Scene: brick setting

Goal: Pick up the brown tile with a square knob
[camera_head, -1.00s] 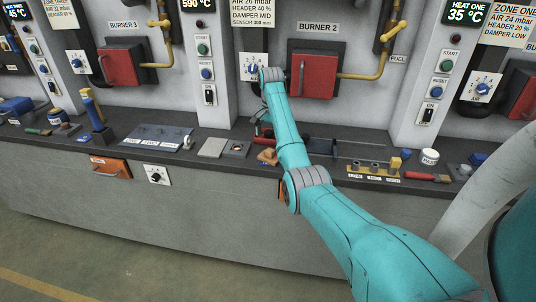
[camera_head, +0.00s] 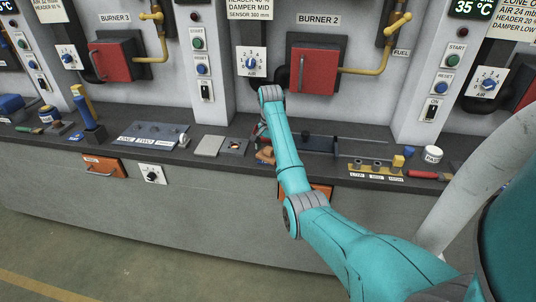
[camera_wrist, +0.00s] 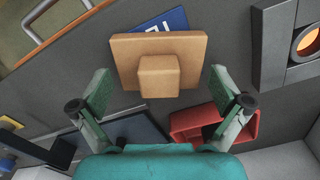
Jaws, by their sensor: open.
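The brown tile with a square knob (camera_wrist: 188,48) lies on the dark counter in the wrist view, its square knob (camera_wrist: 158,75) facing me. In the head view the tile (camera_head: 265,155) is partly hidden by my arm. My gripper (camera_wrist: 161,92) is open and empty. Its two fingers are on either side of the knob, spread wider than it, with their tips level with the tile's lower part. I cannot tell how far above the tile they are.
A blue lettered plate (camera_wrist: 166,22) lies partly under or behind the tile. A red open box (camera_wrist: 190,126) and a dark tray (camera_wrist: 140,132) are near my fingers. A grey block with a round orange-lit hole (camera_wrist: 307,42) stands at right. A drawer handle (camera_wrist: 45,18) is at upper left.

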